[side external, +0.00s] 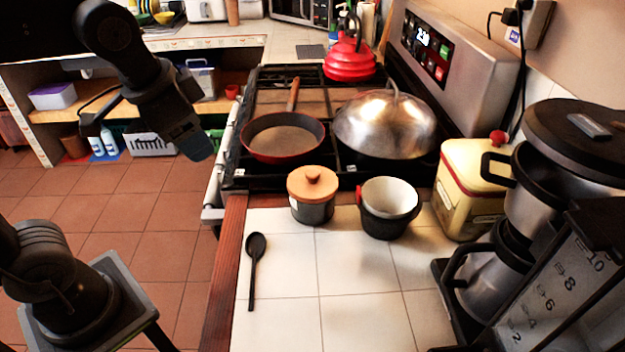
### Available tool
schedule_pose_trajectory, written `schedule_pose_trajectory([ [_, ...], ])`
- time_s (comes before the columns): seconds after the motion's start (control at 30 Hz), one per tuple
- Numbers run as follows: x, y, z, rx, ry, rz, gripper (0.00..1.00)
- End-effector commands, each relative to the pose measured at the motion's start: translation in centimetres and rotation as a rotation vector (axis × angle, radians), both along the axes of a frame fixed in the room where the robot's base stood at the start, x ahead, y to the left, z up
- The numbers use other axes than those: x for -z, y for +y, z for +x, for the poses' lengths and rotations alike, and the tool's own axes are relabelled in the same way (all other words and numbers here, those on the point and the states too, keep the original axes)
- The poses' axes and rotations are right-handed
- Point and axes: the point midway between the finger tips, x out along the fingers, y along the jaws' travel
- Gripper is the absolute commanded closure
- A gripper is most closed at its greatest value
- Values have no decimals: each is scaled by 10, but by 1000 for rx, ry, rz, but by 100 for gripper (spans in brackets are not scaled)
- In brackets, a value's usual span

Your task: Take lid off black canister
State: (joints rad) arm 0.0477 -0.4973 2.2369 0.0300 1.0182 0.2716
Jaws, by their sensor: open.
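The black canister (312,212) stands upright on the white tiled counter, near the stove's front edge. Its orange-brown lid (312,182) with a round knob sits on top of it. My gripper (197,147) is open and empty. It hangs in the air to the left of the stove, up and to the left of the canister and well apart from it. The fingers are dark and seen from the side, so the gap between them is hard to make out.
A black pot with a white inside (389,198) stands close right of the canister. A black spoon (253,270) lies front left. A red pan (282,137) and domed wok lid (386,122) are behind on the stove. A cream tin (468,190) and coffee maker (470,270) stand right.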

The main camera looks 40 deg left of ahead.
Motion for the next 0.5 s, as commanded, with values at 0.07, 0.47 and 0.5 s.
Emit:
schedule_pose_trajectory([
  [0.07, -10, -6, 30, 141, 57, 61, 37],
  [0.47, -2, -51, 165, 869, 321, 298, 37],
  [0.5, 3, -57, 175, 933, 343, 312, 37],
])
